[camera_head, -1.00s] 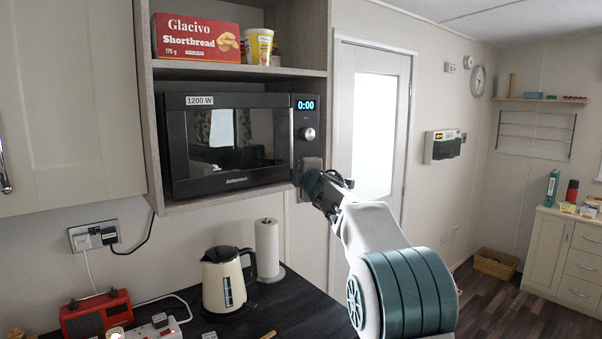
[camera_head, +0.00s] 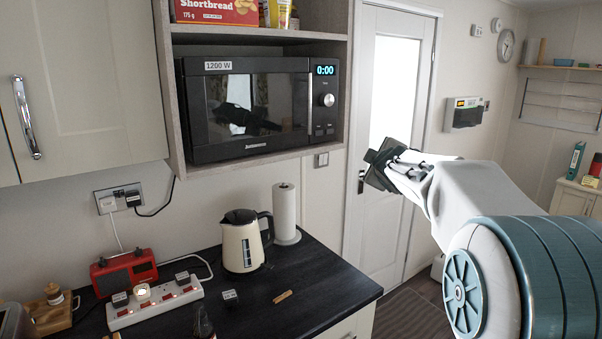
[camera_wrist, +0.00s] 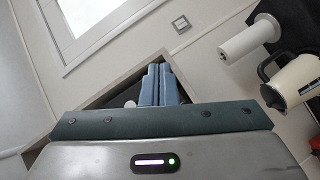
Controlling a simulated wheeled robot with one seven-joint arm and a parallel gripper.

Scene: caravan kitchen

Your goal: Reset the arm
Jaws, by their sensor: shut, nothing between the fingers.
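My arm reaches in from the right in the head view, and my gripper (camera_head: 375,165) is at its end, in front of the white door and to the right of the microwave. In the wrist view the two blue-grey fingers of my gripper (camera_wrist: 159,84) lie side by side, closed together with nothing between them. The gripper is clear of the microwave (camera_head: 255,105), whose door is shut and whose display reads 0:00.
A cream kettle (camera_head: 242,247) and a paper towel roll (camera_head: 285,210) stand on the dark worktop (camera_head: 330,278). A red radio (camera_head: 123,272) and a power strip (camera_head: 155,305) are at the left. The white door (camera_head: 395,130) is right of the microwave shelf.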

